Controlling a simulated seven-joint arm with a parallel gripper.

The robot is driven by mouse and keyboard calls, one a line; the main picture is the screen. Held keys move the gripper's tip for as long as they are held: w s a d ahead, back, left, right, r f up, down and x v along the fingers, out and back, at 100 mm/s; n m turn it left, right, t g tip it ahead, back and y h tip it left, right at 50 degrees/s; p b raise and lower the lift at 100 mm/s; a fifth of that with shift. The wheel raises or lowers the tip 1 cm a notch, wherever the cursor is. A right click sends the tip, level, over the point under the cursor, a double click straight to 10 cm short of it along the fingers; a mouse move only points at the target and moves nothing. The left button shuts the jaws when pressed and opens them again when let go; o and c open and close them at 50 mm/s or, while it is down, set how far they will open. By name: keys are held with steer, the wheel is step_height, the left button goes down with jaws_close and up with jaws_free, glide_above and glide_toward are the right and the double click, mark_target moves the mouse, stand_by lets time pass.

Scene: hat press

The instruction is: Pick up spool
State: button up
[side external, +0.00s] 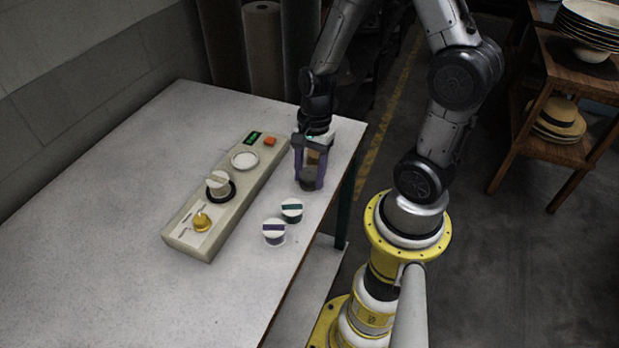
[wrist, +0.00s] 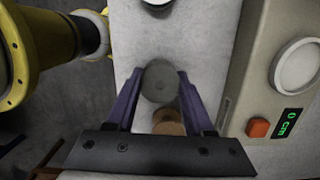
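Two low round white pieces, one with a teal band (side external: 291,210) and one with a purple band (side external: 274,231), sit on the table in front of the panel; they look like ribbon spools. A third white banded piece (side external: 218,184) stands on the panel's dark ring. My gripper (side external: 310,182) points down at the table's right end. Its purple fingers flank a dark grey round piece (wrist: 160,82). A tan wooden round part (wrist: 168,122) shows nearer the palm. The fingertips look close to the grey piece's sides; I cannot tell whether they press on it. A white round top (wrist: 157,2) shows ahead.
A long beige panel (side external: 188,240) lies on the table, with a white round pad (side external: 244,160), an orange button (side external: 270,141) and a green display (wrist: 288,115) reading 0 cm. A yellow knob (side external: 202,222) is at its near end. The white table (side external: 100,200) is clear on the left.

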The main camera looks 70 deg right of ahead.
jaws_close()
steer(key=shift+r, duration=0.15)
